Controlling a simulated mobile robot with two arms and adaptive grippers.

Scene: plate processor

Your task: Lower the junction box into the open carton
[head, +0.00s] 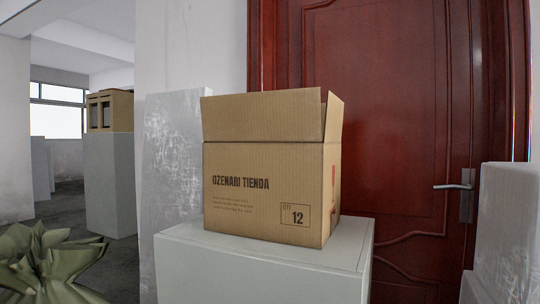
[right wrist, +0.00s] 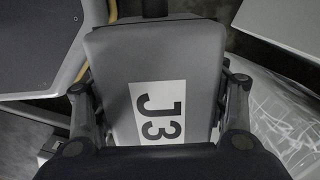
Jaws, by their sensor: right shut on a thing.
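The carton (head: 263,200) is brown cardboard with "OZENARI TIENDA" and "12" printed on its front. It stands upright with raised flaps in the middle of the head view. Its inside is hidden. In the right wrist view, my right gripper (right wrist: 158,130) is shut on a grey box with a white "J3" label, the junction box (right wrist: 150,55). Its two fingers lie along the left and right sides of the box. Neither gripper nor the junction box shows in the head view.
The carton stands on a light grey pedestal (head: 250,272). A red-brown door (head: 400,130) is behind it. A grey block (head: 508,225) stands at the right. A green crumpled plant-like thing (head: 45,265) is at lower left. Another pedestal (head: 110,185) bears a tan case (head: 110,111).

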